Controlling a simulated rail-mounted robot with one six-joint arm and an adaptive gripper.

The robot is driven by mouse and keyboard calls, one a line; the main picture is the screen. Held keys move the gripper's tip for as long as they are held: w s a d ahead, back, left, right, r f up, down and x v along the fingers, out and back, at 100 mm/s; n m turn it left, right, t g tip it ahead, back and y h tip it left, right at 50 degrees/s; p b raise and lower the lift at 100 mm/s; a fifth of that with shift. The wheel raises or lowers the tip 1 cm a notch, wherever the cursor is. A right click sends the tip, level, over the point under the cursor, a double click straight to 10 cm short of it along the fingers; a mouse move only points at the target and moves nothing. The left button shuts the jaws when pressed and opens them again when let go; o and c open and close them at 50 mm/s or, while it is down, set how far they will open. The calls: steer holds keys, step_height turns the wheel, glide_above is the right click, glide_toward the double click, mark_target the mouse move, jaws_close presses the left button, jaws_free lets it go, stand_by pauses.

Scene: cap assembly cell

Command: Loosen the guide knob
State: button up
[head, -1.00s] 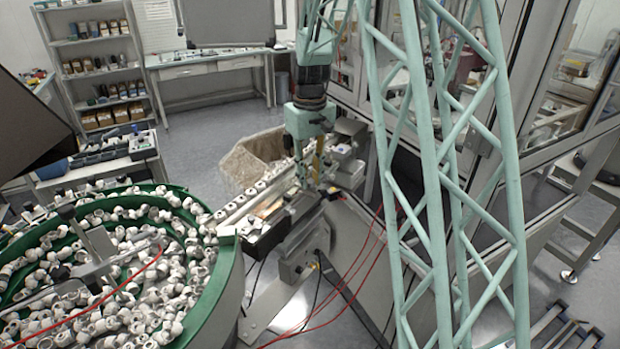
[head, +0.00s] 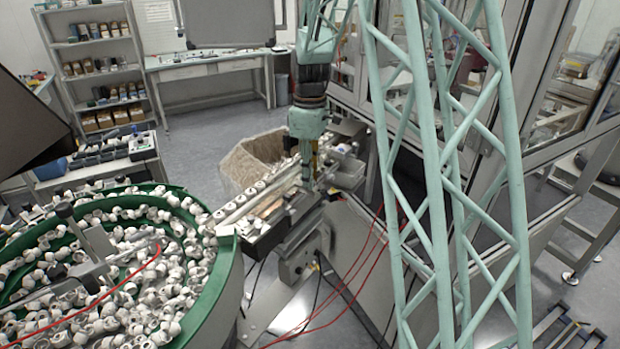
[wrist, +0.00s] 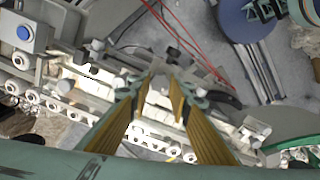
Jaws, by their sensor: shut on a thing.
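My gripper (head: 311,184) points down over the guide rail at the end of the feed track in the head view. In the wrist view its long yellow-and-green fingers (wrist: 160,82) reach in from the bottom and converge at the middle. They are shut on the guide knob, which is small and mostly hidden between the fingertips. The feed track (wrist: 115,108) with white caps runs beneath the fingers. In the head view the track (head: 245,205) leads from the bowl to the spot below my gripper.
The green-rimmed feeder bowl (head: 228,262) full of white caps stands at the left. A bin (head: 250,162) is behind the track. Red hoses (head: 368,245) hang right of the track stand. The cell's framed enclosure (head: 470,165) is close on the right. A blue button (wrist: 22,33) shows in the wrist view.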

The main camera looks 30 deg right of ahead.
steer(key=shift+n, duration=1)
steer(key=o, duration=0.8)
steer(key=shift+o, duration=0.2)
steer(key=shift+r, duration=0.15)
step_height(320, 180, up, 12)
steer(key=shift+f, duration=0.2)
